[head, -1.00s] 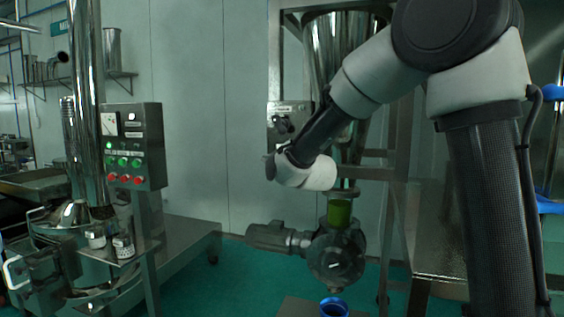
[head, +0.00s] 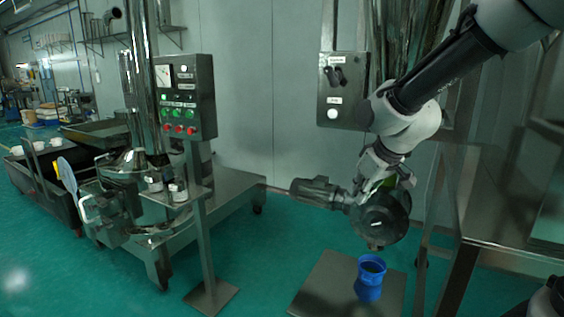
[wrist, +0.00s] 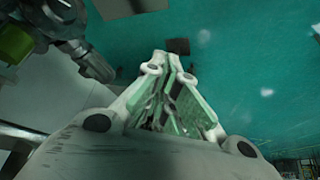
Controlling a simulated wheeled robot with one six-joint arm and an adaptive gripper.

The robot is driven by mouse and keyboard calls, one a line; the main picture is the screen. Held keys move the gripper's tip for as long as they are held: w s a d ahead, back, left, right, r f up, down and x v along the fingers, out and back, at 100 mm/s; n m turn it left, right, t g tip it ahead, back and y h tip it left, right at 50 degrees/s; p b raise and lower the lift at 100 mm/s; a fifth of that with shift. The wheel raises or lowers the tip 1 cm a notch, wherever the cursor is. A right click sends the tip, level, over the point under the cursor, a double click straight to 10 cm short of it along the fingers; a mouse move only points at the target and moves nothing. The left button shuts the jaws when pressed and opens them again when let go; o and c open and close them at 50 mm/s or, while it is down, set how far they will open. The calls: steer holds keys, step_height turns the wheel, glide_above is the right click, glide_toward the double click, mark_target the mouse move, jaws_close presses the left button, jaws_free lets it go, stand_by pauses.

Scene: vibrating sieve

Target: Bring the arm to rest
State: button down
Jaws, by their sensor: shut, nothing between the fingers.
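My arm reaches in from the upper right of the head view and slopes down to my gripper (head: 388,172). My gripper hangs in front of the hopper outlet and overlaps the dark round valve (head: 382,215) in the picture. Whether they touch cannot be told. In the wrist view my gripper (wrist: 170,60) has its fingers drawn together and empty, with the teal floor beyond them. The green part (wrist: 14,42) of the outlet shows at the upper left of that view.
A control box (head: 342,92) hangs behind my forearm. A blue container (head: 370,278) stands on a low grey platform (head: 325,285) below the valve. A button panel (head: 187,97) and the steel sieve machine (head: 130,170) are at left. A steel table (head: 500,220) is at right.

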steer(key=s+d+r+m+h, duration=0.1)
steer(key=s+d+r+m, duration=0.1)
steer(key=s+d, duration=0.6)
steer(key=s+d+r+m+g+h, duration=0.1)
steer(key=s+d+r+m, duration=0.2)
steer(key=s+d, duration=0.5)
steer(key=s+m, duration=0.1)
steer(key=s, duration=0.5)
steer(key=shift+s+r, duration=0.35)
steer(key=shift+s, duration=0.05)
steer(key=w+a+f+n+t+y, duration=0.2)
steer(key=w+a+n, duration=0.2)
steer(key=w+a, duration=0.9)
steer(key=w+a+f+n+t+y, duration=0.1)
steer(key=w+a+f+n+y, duration=0.2)
steer(key=w+a, duration=1)
steer(key=w+r+n+t, duration=0.6)
steer(key=w+r+t, duration=0.3)
steer(key=w+r, duration=0.3)
step_height(320, 180, up, 3)
steer(key=shift+w+d+h, duration=0.3)
steer(key=shift+w, duration=0.1)
